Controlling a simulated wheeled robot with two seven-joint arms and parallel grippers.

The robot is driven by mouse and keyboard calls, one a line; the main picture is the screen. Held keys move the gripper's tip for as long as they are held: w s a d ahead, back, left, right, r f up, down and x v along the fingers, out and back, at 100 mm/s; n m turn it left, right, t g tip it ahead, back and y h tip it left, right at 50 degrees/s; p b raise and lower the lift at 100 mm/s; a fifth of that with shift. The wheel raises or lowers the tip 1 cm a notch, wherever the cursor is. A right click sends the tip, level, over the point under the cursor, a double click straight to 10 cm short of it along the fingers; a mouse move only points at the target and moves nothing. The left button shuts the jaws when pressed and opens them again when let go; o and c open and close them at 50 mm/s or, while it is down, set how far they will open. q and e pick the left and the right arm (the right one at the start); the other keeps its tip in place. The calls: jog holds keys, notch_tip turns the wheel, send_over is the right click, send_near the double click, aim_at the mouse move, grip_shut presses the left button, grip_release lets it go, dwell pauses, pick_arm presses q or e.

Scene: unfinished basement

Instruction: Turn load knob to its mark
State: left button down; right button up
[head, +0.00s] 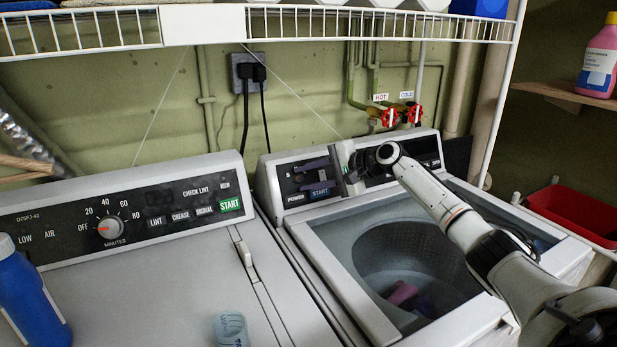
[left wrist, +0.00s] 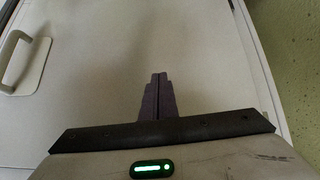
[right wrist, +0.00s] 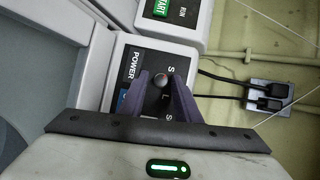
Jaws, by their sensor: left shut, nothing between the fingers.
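The load knob (right wrist: 160,80) is a small round knob with a reddish mark, on the washer's black panel with letters S and L around it. My right gripper (right wrist: 160,76) is open, with one dark finger on each side of the knob; I cannot tell whether they touch it. In the head view, the right gripper (head: 311,176) reaches the washer panel (head: 292,183) from the right, and its fingers mostly hide the knob. My left gripper (left wrist: 159,76) is shut and empty in front of a white panel; it does not show in the head view.
The open washer tub (head: 405,262) holds some clothes below my right arm. A wire shelf (head: 90,32) hangs above. A red bin (head: 575,215) is at right.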

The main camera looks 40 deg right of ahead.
jog(key=shift+o, duration=0.3)
jog(key=shift+s+d+r, duration=0.1)
jog(key=shift+s+d, duration=0.05)
jog(key=shift+s, duration=0.05)
jog(key=b+v, duration=0.2)
jog(key=v, duration=0.7)
jog(key=shift+s+r, duration=0.25)
jog(key=shift+s, duration=0.1)
